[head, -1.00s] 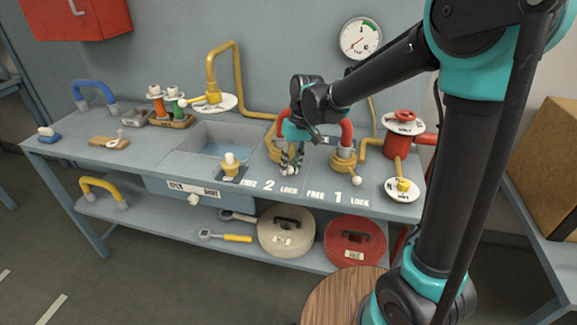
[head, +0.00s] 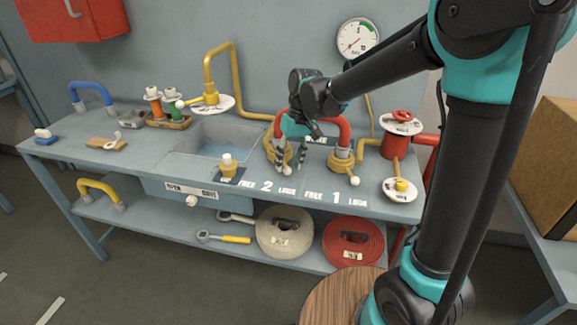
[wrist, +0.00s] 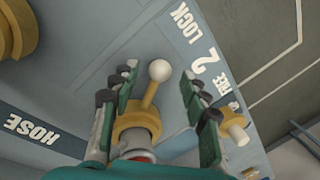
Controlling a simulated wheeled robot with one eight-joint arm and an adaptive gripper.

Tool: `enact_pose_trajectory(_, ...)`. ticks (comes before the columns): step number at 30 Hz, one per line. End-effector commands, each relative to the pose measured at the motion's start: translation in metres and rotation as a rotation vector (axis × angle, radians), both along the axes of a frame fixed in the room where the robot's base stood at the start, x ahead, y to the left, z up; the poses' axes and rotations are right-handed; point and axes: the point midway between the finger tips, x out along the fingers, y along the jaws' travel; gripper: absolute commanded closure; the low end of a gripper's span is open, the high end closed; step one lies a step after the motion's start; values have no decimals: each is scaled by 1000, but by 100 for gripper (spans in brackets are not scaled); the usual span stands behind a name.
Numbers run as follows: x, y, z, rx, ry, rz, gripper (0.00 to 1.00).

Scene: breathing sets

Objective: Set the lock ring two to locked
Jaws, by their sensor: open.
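Lock ring two is a yellow ring (wrist: 128,122) around a red hose's grey end fitting, behind the FREE 2 LOCK label (wrist: 205,60). Its short lever ends in a white ball (wrist: 159,70); in the wrist view the lever slants up toward the word LOCK. My gripper (wrist: 159,75) is open, one finger on each side of the lever and ball, with gaps visible. In the head view my gripper (head: 291,165) points down over the ring (head: 269,156), hiding part of it and its lever.
Lock ring one (head: 341,160) with its white-ball lever stands just right. The red hose (head: 344,131) arches between both rings. A yellow plug (head: 228,166) stands left of the label, before the sink (head: 213,150). A red valve (head: 401,117) stands farther right.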

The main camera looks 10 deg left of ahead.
Motion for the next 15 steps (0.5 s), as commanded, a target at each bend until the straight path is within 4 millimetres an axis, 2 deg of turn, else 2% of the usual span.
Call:
enact_pose_trajectory(9,7,-10,62,0,0,-1,54)
enact_pose_trajectory(15,10,-15,90,0,0,-1,54)
